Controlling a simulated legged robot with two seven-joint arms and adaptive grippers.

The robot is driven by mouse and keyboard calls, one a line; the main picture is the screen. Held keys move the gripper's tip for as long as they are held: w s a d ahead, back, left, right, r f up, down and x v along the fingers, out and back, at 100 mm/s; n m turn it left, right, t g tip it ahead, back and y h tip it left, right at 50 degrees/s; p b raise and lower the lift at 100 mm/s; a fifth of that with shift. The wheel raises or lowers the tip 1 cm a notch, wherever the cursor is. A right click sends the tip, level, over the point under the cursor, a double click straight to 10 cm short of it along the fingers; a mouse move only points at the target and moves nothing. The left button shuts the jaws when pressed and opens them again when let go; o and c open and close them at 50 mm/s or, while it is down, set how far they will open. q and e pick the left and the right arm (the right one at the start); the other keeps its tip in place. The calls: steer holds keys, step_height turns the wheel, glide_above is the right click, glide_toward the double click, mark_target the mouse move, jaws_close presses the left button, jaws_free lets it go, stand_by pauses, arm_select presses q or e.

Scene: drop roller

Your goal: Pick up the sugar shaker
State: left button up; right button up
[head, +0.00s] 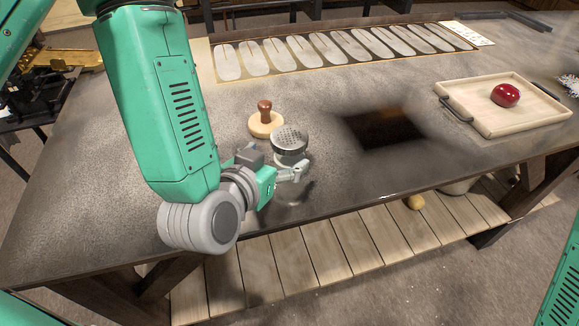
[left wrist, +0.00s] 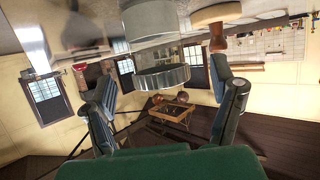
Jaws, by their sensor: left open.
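The sugar shaker (head: 289,141) stands upright on the dark table, with a perforated metal lid and a clear body. My left gripper (head: 293,174) is open at its lower body, low over the table near the front edge. In the left wrist view, which looks upside down, the shaker (left wrist: 157,45) shows between and beyond the two spread fingers of the gripper (left wrist: 165,82). I see no clear contact between fingers and shaker. The fingers partly hide its base in the head view. My right gripper is not in view.
A wooden tool with a round base and brown knob (head: 265,122) stands just behind the shaker. A dark square patch (head: 384,128) lies to its right. A wooden tray (head: 478,118) with a red round object (head: 505,95) is farther right. A long patterned panel (head: 340,48) lies along the back.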

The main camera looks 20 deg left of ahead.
arm_select(q)
steer(key=x, duration=0.2)
steer(key=shift+w+d, duration=0.25)
steer(key=shift+w, duration=0.1)
steer(key=shift+p+x, duration=0.55)
steer(key=shift+x, duration=2.2)
steer(key=c, duration=1.4)
